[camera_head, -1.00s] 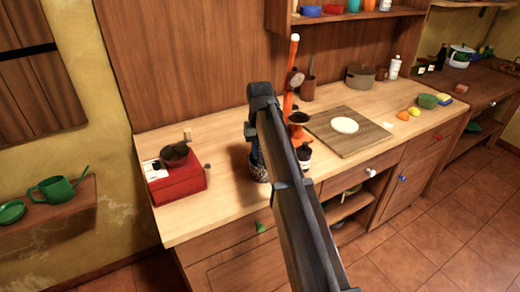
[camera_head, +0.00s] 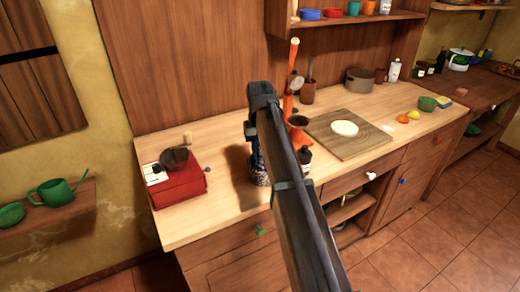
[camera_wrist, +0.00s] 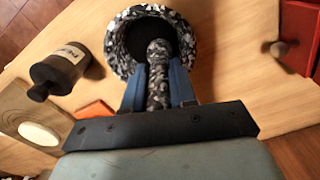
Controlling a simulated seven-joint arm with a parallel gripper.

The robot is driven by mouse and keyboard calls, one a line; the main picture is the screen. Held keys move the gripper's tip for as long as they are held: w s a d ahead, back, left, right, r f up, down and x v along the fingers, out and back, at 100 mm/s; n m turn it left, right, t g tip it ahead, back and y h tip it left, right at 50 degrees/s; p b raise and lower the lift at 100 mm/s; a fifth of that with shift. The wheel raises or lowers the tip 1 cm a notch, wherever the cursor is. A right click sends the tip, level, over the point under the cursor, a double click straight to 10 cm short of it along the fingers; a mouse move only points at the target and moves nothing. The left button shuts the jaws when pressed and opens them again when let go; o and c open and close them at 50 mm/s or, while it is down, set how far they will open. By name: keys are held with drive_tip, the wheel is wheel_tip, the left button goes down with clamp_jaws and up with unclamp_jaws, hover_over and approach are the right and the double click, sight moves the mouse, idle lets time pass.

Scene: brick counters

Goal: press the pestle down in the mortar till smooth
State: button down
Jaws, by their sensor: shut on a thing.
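The mortar (camera_wrist: 121,40) is a speckled black-and-white bowl with a dark inside, at the top middle of the wrist view. The pestle (camera_wrist: 158,75), in the same speckled stone, has its rounded end over or in the bowl's dark opening; I cannot tell how deep it reaches. My gripper (camera_wrist: 158,86) is shut on the pestle, with a blue finger on each side of it. In the head view my arm hides most of the mortar (camera_head: 260,178), and only a speckled part of it shows on the counter. The bowl's contents are too dark to make out.
A dark labelled bottle (camera_head: 305,160) stands just right of the mortar. A red box grinder (camera_head: 180,187) is to the left. An orange stand (camera_head: 290,105) is behind. A board with white dough (camera_head: 344,128) lies to the right. The counter's front left is clear.

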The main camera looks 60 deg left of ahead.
drive_tip(key=shift+f, duration=0.65)
drive_tip(key=shift+r, duration=1.05)
drive_tip(key=shift+r, duration=0.1)
drive_tip(key=shift+r, duration=3)
